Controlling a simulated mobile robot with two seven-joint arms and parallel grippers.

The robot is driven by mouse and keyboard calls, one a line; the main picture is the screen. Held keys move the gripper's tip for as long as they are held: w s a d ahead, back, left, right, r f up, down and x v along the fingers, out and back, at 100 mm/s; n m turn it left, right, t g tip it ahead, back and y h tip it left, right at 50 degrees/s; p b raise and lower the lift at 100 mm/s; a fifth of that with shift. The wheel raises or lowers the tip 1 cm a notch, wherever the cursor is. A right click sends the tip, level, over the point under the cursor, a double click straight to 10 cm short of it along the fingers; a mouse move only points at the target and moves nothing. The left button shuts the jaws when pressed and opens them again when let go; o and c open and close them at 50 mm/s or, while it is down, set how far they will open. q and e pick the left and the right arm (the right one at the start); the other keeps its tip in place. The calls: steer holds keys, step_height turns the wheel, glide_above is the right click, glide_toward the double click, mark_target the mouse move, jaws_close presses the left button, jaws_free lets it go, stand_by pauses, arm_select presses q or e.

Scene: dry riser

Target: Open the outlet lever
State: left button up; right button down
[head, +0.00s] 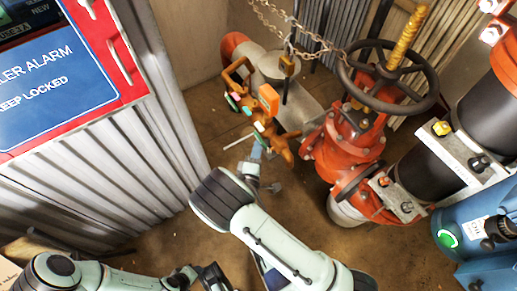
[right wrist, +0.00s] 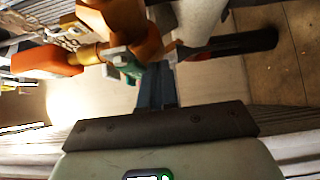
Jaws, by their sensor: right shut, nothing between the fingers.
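The outlet assembly (head: 277,135) is an orange and brass-coloured fitting with levers, standing in front of a pale pipe body in the head view. An orange block-shaped handle (head: 268,99) sticks up from it; I cannot tell for sure which part is the outlet lever. My right gripper (head: 257,149) is just left of and below the fitting, shut and empty. In the right wrist view its blue-grey fingers (right wrist: 157,85) are together, close to an orange part (right wrist: 122,28) and a small green part (right wrist: 124,62); contact is unclear. My left gripper (head: 214,277) is at the bottom edge, partly cut off.
A red valve with a dark handwheel (head: 388,76) stands to the right, with a chain (head: 290,38) and brass padlock (head: 287,64) nearby. A blue pump (head: 480,240) is at the lower right. A corrugated cabinet (head: 100,190) with a blue sign closes off the left.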

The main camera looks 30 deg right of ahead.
steer(key=a, duration=0.6)
steer(key=shift+s+f+p, duration=0.3)
steer(key=shift+s+p, duration=0.05)
steer(key=shift+p, duration=0.05)
